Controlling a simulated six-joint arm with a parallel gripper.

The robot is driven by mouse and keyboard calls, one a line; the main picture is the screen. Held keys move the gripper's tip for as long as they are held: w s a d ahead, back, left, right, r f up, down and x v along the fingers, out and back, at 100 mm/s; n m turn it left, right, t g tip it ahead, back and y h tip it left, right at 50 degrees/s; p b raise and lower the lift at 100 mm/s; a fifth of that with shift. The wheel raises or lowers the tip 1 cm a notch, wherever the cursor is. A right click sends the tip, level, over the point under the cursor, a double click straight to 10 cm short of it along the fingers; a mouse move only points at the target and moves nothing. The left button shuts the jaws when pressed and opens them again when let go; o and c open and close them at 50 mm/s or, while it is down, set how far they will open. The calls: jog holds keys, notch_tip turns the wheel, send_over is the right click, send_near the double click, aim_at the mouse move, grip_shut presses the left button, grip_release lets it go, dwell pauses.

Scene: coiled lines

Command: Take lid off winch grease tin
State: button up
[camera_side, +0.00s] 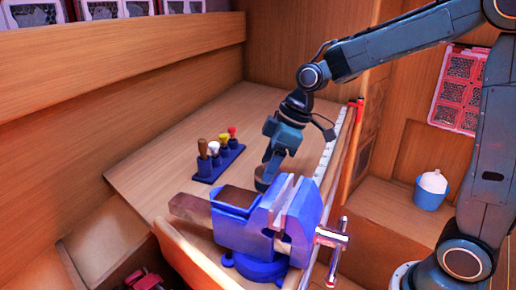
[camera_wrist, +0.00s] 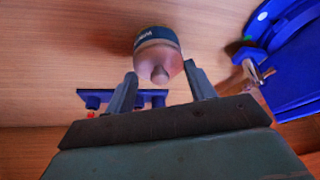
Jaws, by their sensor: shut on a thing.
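The winch grease tin (camera_wrist: 157,38) has a dark blue label band with pale lettering. Its pinkish-brown lid (camera_wrist: 150,62) with a round knob faces the camera in the wrist view. My gripper (camera_wrist: 160,69) has one finger on each side of the lid and is shut on it. No gap shows between lid and tin. In the side view, my gripper (camera_side: 266,173) points down at the bench just behind the vise. The tin (camera_side: 263,184) shows there only as a small dark shape, partly hidden by the gripper and vise.
A blue vise (camera_side: 265,222) stands close in front of the tin; it also shows at right in the wrist view (camera_wrist: 290,65). A blue rack (camera_side: 220,165) with several coloured-handled tools is to the left. The wooden bench (camera_side: 150,175) is clear further left.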

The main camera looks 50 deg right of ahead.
notch_tip(320, 180, up, 20)
jog(key=shift+f, duration=0.2)
dwell(0.5)
dwell(0.6)
jog(key=m+h, duration=0.1)
jog(key=m, duration=0.3)
send_over(286, 165)
jog(key=s, duration=0.1)
notch_tip(286, 165, down, 3)
jog(key=shift+t, duration=0.3)
jog(key=f, duration=1.5)
jog(key=shift+d+f, duration=0.2)
jog(key=shift+d, duration=0.15)
jog(key=shift+f, duration=2.15)
jog(key=shift+f, duration=0.15)
